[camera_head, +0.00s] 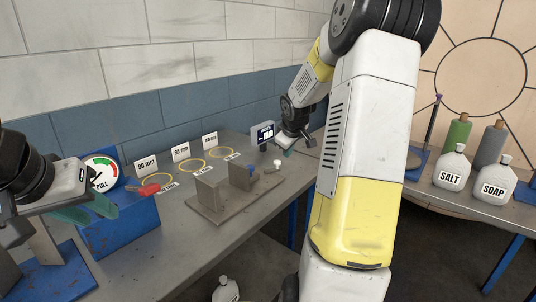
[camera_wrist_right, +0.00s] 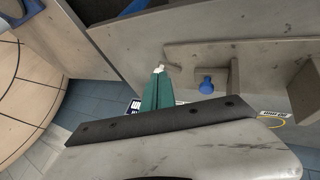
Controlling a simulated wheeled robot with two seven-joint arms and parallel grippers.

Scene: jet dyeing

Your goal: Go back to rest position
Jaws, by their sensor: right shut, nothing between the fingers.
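My left gripper (camera_head: 88,212) is at the left of the head view, its teal fingers spread apart. It is in front of a blue box with a dial gauge (camera_head: 101,172) and left of a red handle (camera_head: 149,189). My right gripper (camera_head: 288,153) is at the far end of the grey table, by a grey fixture (camera_head: 212,204). In the wrist view its teal fingers (camera_wrist_right: 159,88) are together and empty. A white knob (camera_wrist_right: 160,68) appears at their tips; I cannot tell whether they touch. A blue knob (camera_wrist_right: 206,84) is beside it.
Yellow rings (camera_head: 186,170) with size cards lie along the wall side of the table. A small display (camera_head: 263,135) stands at its far end. Salt (camera_head: 451,170) and soap (camera_head: 495,180) bottles stand on the right table. My right arm hides the middle.

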